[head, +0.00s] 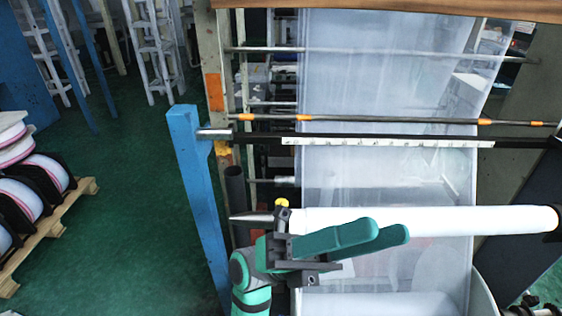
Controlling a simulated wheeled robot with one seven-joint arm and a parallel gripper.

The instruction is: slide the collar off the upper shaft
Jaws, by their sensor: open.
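The upper shaft (247,217) shows as a bare, tapered metal end at the left of a long white roll (430,220). A dark collar with a yellow knob (282,203) appears to sit around the shaft at the roll's left end; its lower part is partly hidden by my gripper. My gripper (391,231) has two long teal fingers pointing right, spread apart and empty. It is in front of the roll's lower left part, with its dark body just below the collar. I cannot tell whether it touches either.
A blue post (197,190) stands close left of the shaft end. A dark bar (385,142) crosses above the roll, before translucent film (380,75). A second white roll (390,305) lies below. A pallet (45,230) with reels stands far left; green floor between is clear.

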